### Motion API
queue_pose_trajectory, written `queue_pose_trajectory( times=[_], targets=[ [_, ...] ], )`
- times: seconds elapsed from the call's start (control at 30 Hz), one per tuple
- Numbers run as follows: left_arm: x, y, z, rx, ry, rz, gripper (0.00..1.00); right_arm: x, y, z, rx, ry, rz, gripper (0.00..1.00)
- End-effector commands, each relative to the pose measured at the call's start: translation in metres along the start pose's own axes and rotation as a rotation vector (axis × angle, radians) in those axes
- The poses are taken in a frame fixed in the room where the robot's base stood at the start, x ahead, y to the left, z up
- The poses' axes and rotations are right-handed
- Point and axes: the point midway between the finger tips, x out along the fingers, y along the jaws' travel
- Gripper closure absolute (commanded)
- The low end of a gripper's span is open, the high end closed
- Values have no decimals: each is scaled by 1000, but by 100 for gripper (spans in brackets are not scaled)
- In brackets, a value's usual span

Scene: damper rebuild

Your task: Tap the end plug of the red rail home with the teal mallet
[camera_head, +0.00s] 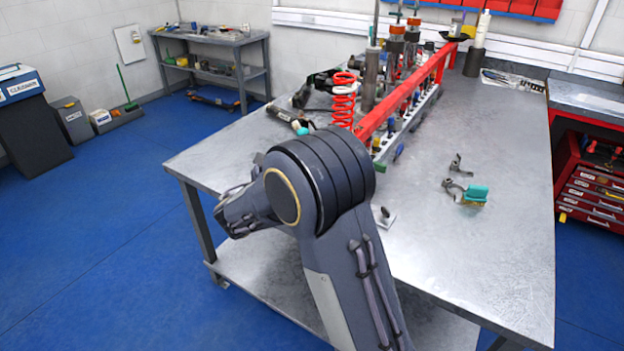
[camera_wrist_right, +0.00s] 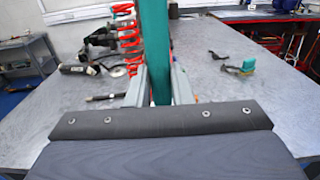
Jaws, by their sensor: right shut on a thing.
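The red rail (camera_head: 405,92) runs slantwise along a fixture on the metal bench, its near end just behind my arm. I cannot make out its end plug. My right gripper (camera_wrist_right: 159,98) is shut on the teal mallet (camera_wrist_right: 156,50), which stands up between the two grey fingers and runs out of the top of the right wrist view. The mallet hides the rail there, and I cannot see its head as a separate part. In the head view a dark arm of mine covers the bench's near part, and no fingertips show. My left gripper is not in view.
A red spring (camera_head: 343,100) stands left of the rail, by several dark cylinders. Small dark and teal parts (camera_head: 474,194) lie right of the rail. The bench (camera_head: 490,130) is mostly clear on its right side. A red drawer cabinet (camera_head: 590,190) stands at the right.

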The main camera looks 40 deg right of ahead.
Motion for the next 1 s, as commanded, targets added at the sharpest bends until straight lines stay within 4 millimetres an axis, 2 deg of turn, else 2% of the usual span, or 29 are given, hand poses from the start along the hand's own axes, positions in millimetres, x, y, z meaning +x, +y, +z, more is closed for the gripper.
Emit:
queue_pose_trajectory(
  times=[0.6,1.0],
  targets=[
    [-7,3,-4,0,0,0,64,-53,1,2,2,-2,2,100],
    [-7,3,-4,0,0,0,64,-57,0,1,2,-2,0,100]
  ],
)
